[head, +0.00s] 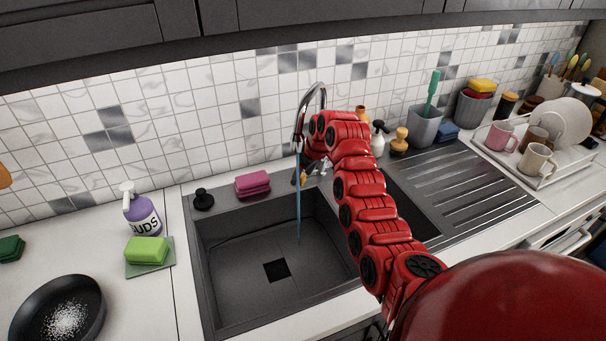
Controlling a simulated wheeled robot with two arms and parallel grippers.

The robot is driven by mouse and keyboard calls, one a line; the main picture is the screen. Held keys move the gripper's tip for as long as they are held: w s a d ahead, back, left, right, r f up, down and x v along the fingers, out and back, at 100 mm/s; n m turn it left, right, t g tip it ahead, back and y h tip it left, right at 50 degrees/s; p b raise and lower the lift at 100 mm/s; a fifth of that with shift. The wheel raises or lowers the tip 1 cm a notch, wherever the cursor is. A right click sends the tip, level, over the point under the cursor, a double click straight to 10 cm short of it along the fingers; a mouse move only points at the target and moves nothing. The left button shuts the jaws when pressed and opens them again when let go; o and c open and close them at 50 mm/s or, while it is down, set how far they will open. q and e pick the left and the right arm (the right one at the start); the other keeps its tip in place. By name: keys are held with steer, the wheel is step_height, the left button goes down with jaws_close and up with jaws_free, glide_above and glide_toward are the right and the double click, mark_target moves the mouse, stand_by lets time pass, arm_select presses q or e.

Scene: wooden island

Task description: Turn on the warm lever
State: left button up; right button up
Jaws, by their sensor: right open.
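The chrome faucet (317,90) arches up behind the dark sink, and a thin bluish stream of water (298,215) falls from its spout into the basin. My right arm reaches in from the lower right, and its gripper (301,177) is open at the faucet's base, beside the water stream. The gripper and forearm hide most of the base, so I cannot make out the warm lever clearly or tell whether the fingers touch it. A small metal part (323,168) shows just right of the gripper. My left gripper is out of view.
The sink (230,250) has a pink sponge (253,184) and a black stopper (203,199) on its back ledge. A soap bottle (141,214), a green sponge (147,250) and a pan (60,312) are left. A dish rack (545,178) with mugs stands right, beyond the ridged drainboard (470,190).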

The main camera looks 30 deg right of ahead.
steer(key=shift+r, duration=0.1)
steer(key=shift+s+r+b, duration=0.1)
steer(key=shift+r+b, duration=0.2)
steer(key=shift+r, duration=0.05)
steer(key=b+v, duration=0.2)
steer(key=v, duration=1.4)
steer(key=shift+s, duration=0.3)
steer(key=shift+r, duration=0.1)
steer(key=shift+c, duration=0.2)
